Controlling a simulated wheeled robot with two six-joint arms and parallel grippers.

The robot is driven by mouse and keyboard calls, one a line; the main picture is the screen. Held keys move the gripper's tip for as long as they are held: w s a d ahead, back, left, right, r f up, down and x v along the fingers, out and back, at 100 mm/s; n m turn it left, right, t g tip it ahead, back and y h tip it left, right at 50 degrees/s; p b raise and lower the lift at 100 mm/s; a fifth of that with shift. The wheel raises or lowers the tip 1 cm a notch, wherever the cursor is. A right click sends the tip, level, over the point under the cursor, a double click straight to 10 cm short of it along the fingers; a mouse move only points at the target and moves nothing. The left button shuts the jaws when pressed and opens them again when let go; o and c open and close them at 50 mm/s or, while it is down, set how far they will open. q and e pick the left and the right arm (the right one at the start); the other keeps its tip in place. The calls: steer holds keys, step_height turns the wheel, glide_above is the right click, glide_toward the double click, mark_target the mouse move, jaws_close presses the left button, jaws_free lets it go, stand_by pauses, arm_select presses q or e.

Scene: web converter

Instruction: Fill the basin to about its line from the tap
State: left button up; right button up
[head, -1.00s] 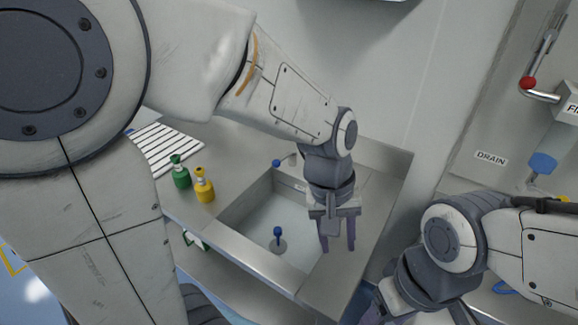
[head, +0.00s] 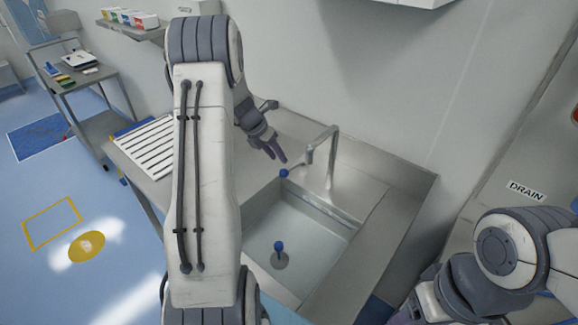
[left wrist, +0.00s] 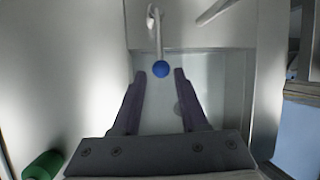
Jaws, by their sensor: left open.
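The steel tap (head: 327,145) stands at the basin's back edge. A blue ball-shaped knob (head: 284,173) shows at its near end. In the left wrist view this blue knob (left wrist: 160,69) lies ahead of my fingertips, centred in the gap. My left gripper (head: 273,153) is open and empty, behind and left of the knob, fingers pointing towards it. The basin (head: 253,212) lies below, with a blue-topped stopper piece (head: 278,247) at its floor. I see no running water, and cannot tell the water level. My right gripper (head: 428,304) is partly cut off at the bottom.
A white slatted drainboard (head: 148,147) lies left of the basin, partly behind my left arm. A green bottle (left wrist: 42,165) shows in the left wrist view. A DRAIN label (head: 526,190) is on the right panel. A trolley (head: 75,72) stands far left.

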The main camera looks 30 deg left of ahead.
arm_select(q)
steer(key=p+x, duration=0.1)
steer(key=x, duration=0.6)
steer(key=shift+w+f, duration=0.1)
steer(key=shift+f, duration=0.15)
steer(key=shift+d, duration=0.1)
jaws_close()
